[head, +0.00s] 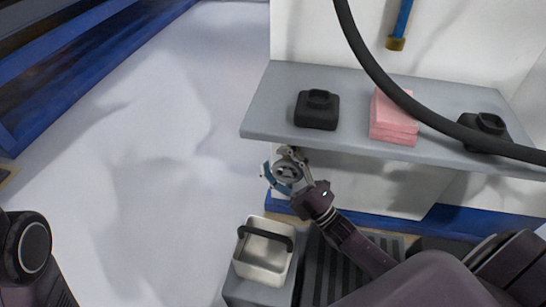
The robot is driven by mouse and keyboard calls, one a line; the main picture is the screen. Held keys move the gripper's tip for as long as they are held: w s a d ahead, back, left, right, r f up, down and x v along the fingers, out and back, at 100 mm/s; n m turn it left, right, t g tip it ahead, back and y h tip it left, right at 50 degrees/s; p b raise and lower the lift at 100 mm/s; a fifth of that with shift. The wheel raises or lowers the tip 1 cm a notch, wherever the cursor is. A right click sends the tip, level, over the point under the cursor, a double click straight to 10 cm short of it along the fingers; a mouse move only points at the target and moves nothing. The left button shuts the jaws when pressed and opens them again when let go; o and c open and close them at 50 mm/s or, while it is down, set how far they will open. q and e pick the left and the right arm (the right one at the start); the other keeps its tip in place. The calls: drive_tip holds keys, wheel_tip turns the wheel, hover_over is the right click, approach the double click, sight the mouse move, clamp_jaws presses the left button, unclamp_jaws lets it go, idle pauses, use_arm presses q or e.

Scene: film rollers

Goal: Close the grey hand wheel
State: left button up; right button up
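The grey hand wheel (287,166) appears as a small round grey part below the front edge of the grey shelf, with a curved blue piece (267,175) beside it. My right gripper (293,176) is at the wheel, its arm coming from the lower right. Its fingers overlap the wheel in the picture. I cannot tell whether they touch it or grip it. My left arm shows only as a dark joint at the lower left, and its gripper is out of view.
The grey shelf (260,115) above holds two black holders (317,110) (486,130) and a pink stack (393,119). A black hose (372,62) crosses in front. A white bin (264,258) with a dark handle stands below. The pale floor at left is clear.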

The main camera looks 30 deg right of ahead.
sight(290, 177)
drive_tip(key=shift+o, duration=1)
drive_tip(key=shift+v, duration=3.75)
drive_tip(key=shift+o, duration=0.2)
